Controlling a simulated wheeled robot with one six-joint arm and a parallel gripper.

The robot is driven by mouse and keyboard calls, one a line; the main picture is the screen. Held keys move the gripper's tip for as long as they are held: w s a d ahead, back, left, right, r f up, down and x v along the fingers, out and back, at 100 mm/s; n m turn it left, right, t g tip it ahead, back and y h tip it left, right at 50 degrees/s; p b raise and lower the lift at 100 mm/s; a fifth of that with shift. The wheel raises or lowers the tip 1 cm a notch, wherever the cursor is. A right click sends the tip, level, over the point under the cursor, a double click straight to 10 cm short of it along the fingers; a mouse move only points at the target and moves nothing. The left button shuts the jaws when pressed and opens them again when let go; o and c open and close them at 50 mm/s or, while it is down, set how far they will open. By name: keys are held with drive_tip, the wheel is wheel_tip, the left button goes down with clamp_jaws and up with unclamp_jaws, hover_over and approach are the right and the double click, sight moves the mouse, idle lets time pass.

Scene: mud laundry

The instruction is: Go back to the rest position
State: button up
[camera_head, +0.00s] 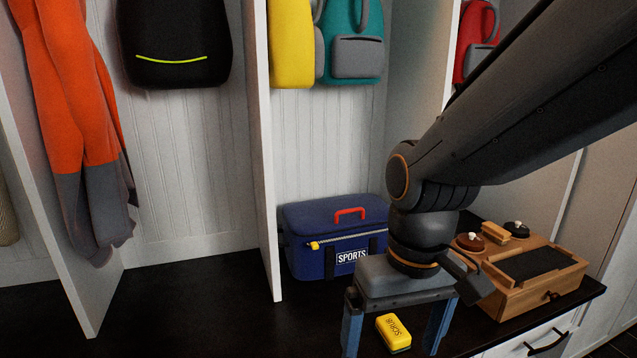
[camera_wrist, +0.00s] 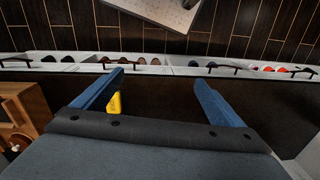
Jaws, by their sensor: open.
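My gripper (camera_head: 395,335) hangs pointing down over the dark bench top, its two blue fingers spread wide. In the wrist view my gripper (camera_wrist: 160,95) is also open, with nothing held between the fingers. A yellow scrub sponge (camera_head: 393,332) lies on the bench below the gripper, between the fingers as the head view sees it. In the wrist view the sponge (camera_wrist: 114,104) shows beside the inner side of the left finger. I cannot tell how high the fingertips are above the bench.
A blue sports bag (camera_head: 310,240) stands behind the gripper. A wooden box (camera_head: 535,285) with brushes and tins is to the right, close to my wrist. White cubby dividers (camera_head: 262,150) rise behind. The bench top (camera_head: 190,310) is clear at left. Backpacks and a jacket hang above.

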drive_tip(key=d+r+m+p, duration=0.2)
drive_tip(key=d+r+p, duration=0.6)
drive_tip(key=p, duration=0.8)
drive_tip(key=shift+d+r+m+h, duration=0.2)
drive_tip(key=shift+d+m+h, duration=0.1)
idle(0.4)
